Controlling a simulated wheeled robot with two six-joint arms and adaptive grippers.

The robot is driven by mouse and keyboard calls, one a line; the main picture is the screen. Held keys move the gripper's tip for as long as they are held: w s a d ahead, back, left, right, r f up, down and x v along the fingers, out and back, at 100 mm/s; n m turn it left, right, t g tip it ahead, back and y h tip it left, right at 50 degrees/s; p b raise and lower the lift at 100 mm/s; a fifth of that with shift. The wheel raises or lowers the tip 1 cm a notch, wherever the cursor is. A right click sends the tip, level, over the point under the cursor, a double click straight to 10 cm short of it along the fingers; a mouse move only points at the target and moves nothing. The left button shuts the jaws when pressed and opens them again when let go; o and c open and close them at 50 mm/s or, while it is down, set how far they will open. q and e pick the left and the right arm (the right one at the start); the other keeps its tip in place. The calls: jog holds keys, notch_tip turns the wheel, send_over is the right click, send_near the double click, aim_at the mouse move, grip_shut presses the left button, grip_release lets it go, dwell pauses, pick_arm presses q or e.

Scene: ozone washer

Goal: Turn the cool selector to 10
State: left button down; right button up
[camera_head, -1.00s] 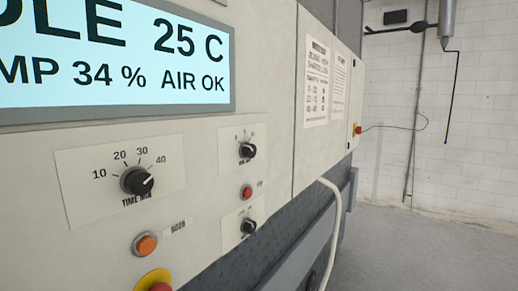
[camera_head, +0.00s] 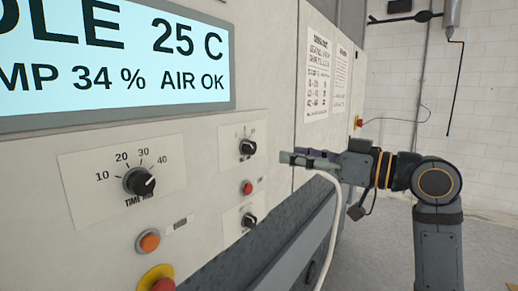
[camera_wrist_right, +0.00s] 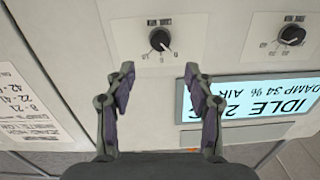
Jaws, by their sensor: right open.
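The upper small black knob (camera_head: 247,148) sits on a pale plate with a short number scale on the machine's panel. Its label is too small to read, so I cannot be sure it is the cool selector. My right gripper (camera_head: 300,157) is open and empty, to the right of this knob and apart from it in the head view. In the right wrist view the picture is upside down; a small black knob (camera_wrist_right: 160,39) shows ahead of the spread fingers (camera_wrist_right: 160,75), roughly centred between them. My left gripper is not in view.
A larger time knob (camera_head: 139,181), an orange button (camera_head: 148,242), a red button (camera_head: 246,187) and a lower small knob (camera_head: 248,220) share the panel. The display (camera_head: 120,60) is above. A pale hose (camera_head: 333,235) hangs near my right gripper. Floor is open at right.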

aim_at(253, 148)
jog(key=p+x, duration=0.4)
jog(key=x, duration=0.5)
jog(key=shift+a+r, duration=0.1)
jog(key=shift+a, duration=0.1)
jog(key=shift+w+a, duration=0.25)
jog(key=shift+w, duration=0.05)
jog(key=shift+c, duration=0.3)
grip_shut()
